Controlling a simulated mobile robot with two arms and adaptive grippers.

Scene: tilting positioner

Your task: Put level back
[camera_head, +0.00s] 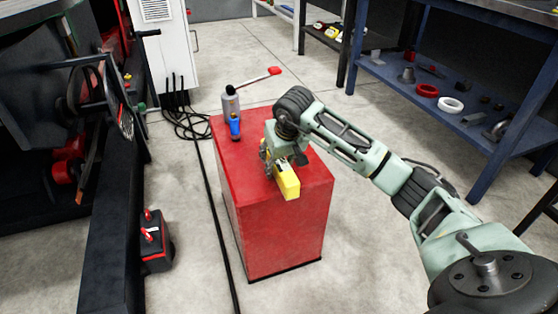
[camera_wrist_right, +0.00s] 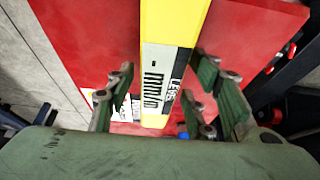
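The level is a yellow bar over the front part of the red cabinet's top (camera_head: 238,155). In the head view its yellow end (camera_head: 287,183) sticks out below my right gripper (camera_head: 272,160). In the right wrist view the level (camera_wrist_right: 172,30) runs between the two fingers, its pale printed face toward the camera. The right fingertip is close against its edge; a thin gap seems to show at the left one. Whether the fingers grip it, and whether it rests on the top, I cannot tell. My left gripper is out of view.
A grey cylinder (camera_head: 230,104) and a blue bottle (camera_head: 235,126) stand at the cabinet top's back left, near a red-ended handle (camera_head: 262,78). A dark machine (camera_head: 100,120) stands left, a blue shelf unit (camera_head: 450,110) right. Cables lie on the floor.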

